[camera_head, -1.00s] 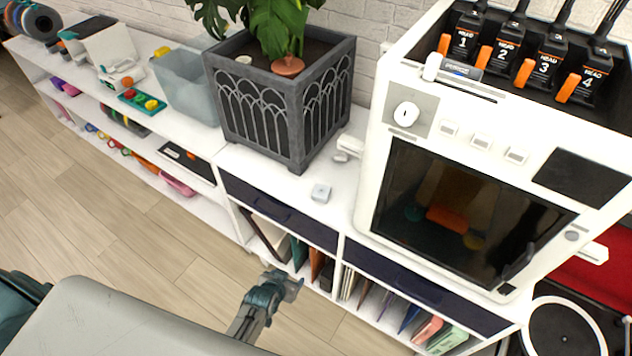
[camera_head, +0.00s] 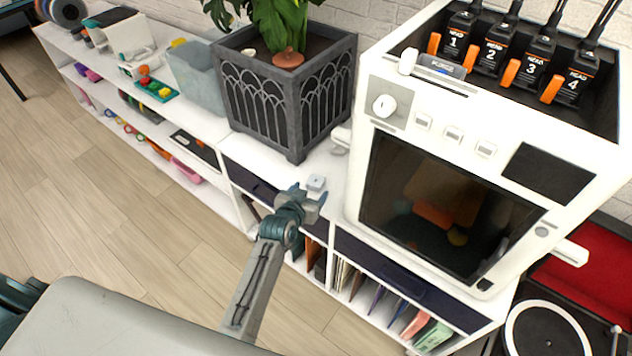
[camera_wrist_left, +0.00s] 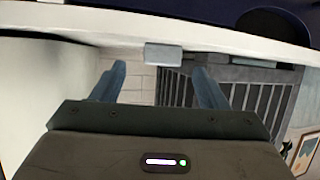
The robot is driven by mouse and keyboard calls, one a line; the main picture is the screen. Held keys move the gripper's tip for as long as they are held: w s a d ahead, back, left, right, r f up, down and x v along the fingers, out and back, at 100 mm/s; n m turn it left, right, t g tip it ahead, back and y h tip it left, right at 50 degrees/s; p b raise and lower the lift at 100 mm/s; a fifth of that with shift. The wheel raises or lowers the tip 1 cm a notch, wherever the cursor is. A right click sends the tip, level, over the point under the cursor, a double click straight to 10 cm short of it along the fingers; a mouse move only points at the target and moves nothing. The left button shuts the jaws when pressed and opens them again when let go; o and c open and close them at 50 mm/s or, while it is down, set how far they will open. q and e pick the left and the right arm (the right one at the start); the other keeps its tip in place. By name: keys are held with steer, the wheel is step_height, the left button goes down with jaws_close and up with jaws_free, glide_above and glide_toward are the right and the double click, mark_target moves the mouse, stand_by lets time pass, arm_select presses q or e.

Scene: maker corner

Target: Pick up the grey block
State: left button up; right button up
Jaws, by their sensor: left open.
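The small light grey block (camera_head: 316,183) sits on the white shelf top (camera_head: 330,203) near its front edge, between the planter and the white machine. My left gripper (camera_head: 311,195) is at the front edge of the shelf, just in front of the block, with its fingers pointing toward it. In the left wrist view the block (camera_wrist_left: 163,54) appears ahead, between the two spread fingers (camera_wrist_left: 160,85) and beyond their tips. The jaws are open and empty. My right gripper is not in view.
A dark planter (camera_head: 290,110) with a leafy plant stands behind and left of the block. A large white machine (camera_head: 358,180) with a dark window stands to the right. A small white object (camera_head: 341,140) lies behind the block. Dark drawers (camera_head: 250,185) are below the shelf top.

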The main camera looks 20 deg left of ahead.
mark_target(314, 183)
arm_select(q)
steer(key=shift+w+r+p, duration=0.15)
steer(key=shift+w+p, duration=0.15)
steer(key=shift+w, duration=0.2)
steer(key=p+x, duration=0.1)
steer(key=x, duration=0.2)
steer(key=shift+w+a, duration=0.1)
steer(key=shift+w, duration=0.05)
steer(key=shift+w+f, duration=0.3)
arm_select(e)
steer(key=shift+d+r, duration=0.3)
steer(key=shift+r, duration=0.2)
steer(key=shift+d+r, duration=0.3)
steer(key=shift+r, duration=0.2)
arm_select(q)
steer(key=c, duration=1.1)
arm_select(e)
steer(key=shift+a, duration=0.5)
arm_select(q)
steer(key=shift+r, duration=0.15)
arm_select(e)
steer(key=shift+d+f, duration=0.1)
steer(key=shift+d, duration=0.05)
